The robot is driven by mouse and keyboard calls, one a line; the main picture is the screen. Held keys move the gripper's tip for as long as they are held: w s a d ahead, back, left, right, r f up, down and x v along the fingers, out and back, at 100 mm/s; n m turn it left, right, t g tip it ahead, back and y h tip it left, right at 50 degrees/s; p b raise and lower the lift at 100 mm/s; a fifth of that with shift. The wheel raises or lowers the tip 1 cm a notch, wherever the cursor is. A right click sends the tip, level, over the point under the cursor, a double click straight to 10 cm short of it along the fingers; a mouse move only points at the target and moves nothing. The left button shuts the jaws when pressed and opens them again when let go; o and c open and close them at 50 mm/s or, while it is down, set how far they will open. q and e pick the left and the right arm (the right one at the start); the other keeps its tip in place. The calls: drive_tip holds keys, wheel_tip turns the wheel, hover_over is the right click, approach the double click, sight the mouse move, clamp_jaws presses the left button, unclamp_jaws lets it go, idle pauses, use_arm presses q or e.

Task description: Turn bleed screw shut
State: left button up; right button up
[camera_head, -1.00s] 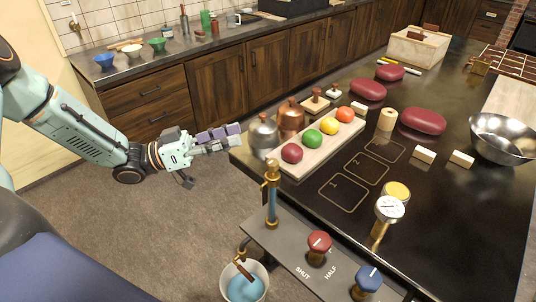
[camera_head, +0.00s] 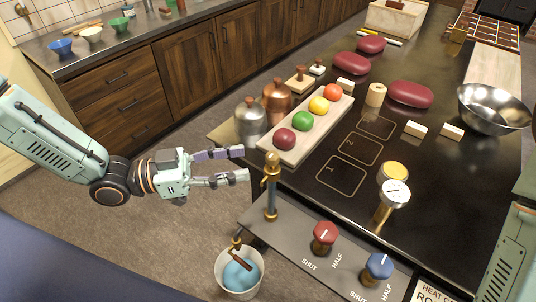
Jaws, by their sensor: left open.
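No part is labelled as a bleed screw. A small brass fitting with a brown bar handle (camera_head: 241,260) sits over a white bucket (camera_head: 219,284) of blue liquid, below the panel's left end. A brass column with a blue sight tube (camera_head: 271,195) stands above it. A red knob (camera_head: 324,236) and a blue knob (camera_head: 378,268) are on the grey panel, with SHUT and HALF marks. My left gripper (camera_head: 245,163) is open and empty, its fingers pointing right, just left of the brass column's top and above the bucket. My right gripper is out of view.
A pressure gauge (camera_head: 395,193) stands at the counter's front edge. A board (camera_head: 306,139) with several coloured balls, a grey metal pot (camera_head: 250,122) and a copper pot (camera_head: 277,102) lie beyond the left fingers. The floor below the left arm is clear.

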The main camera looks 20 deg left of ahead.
sight(272, 159)
use_arm(q)
drive_tip(key=d, duration=0.1)
drive_tip(key=d+b, duration=0.1)
drive_tip(key=d, duration=0.1)
drive_tip(key=shift+w+d, duration=0.1)
drive_tip(key=shift+w, duration=0.3)
drive_tip(key=shift+b+x, duration=1)
drive_tip(key=shift+x, duration=1.25)
drive_tip(key=shift+w, duration=0.15)
drive_tip(key=shift+w+a, duration=0.1)
drive_tip(key=shift+a, duration=0.15)
drive_tip(key=shift+d, duration=0.1)
drive_tip(key=shift+d, duration=0.15)
drive_tip(key=shift+c, duration=1.3)
drive_tip(key=c, duration=0.5)
clamp_jaws()
